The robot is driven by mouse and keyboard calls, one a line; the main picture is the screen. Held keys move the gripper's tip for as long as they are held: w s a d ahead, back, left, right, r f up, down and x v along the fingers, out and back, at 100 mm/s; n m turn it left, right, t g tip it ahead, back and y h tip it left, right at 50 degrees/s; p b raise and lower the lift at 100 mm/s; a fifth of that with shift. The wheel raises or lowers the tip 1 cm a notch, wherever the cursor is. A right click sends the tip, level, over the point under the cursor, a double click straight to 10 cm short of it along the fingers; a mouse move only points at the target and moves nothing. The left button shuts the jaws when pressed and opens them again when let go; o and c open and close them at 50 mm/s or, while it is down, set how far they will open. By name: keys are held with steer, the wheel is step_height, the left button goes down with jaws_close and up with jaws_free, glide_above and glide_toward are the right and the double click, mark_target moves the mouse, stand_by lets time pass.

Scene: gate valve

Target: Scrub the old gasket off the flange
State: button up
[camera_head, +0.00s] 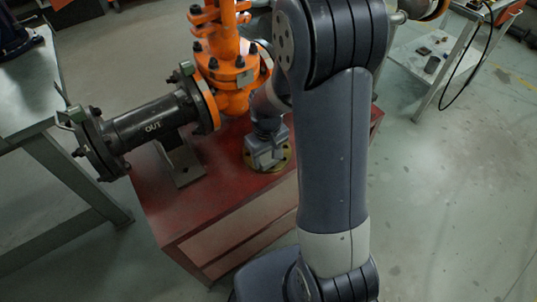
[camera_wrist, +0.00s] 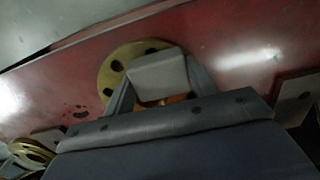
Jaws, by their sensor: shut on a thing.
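A brass-coloured flange disc (camera_wrist: 108,85) with dark round spots, some likely bolt holes, lies on the red bench top. Its edge also shows in the head view (camera_head: 287,160) under my gripper. My gripper (camera_head: 267,155) points down over the disc. In the wrist view my gripper (camera_wrist: 160,82) is shut on a pale grey block (camera_wrist: 158,70), one finger on each side. The block covers the middle of the disc; I cannot tell whether it touches. An orange patch (camera_wrist: 176,98) shows just below the block. Gasket residue cannot be told apart from the holes.
An orange valve (camera_head: 228,62) with a black pipe (camera_head: 150,122) marked OUT stands on the red bench (camera_head: 170,215), left of my gripper. My arm hides the bench's right part. Another brass ring (camera_wrist: 34,152) shows at the wrist view's lower left. A grey table (camera_head: 25,110) stands left.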

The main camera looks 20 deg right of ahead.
steer(key=shift+s+a, duration=0.15)
steer(key=shift+a, duration=0.2)
steer(key=r, duration=0.1)
steer(key=p, duration=0.1)
steer(key=r, duration=0.1)
steer(key=shift+a+r+p, duration=0.25)
steer(key=shift+r+p, duration=0.05)
steer(key=shift+r, duration=0.05)
steer(key=shift+s+d+r+p, duration=0.1)
steer(key=shift+d+r+p, duration=0.05)
steer(key=shift+r+p, duration=0.15)
step_height(320, 180, up, 5)
steer(key=p, duration=0.4)
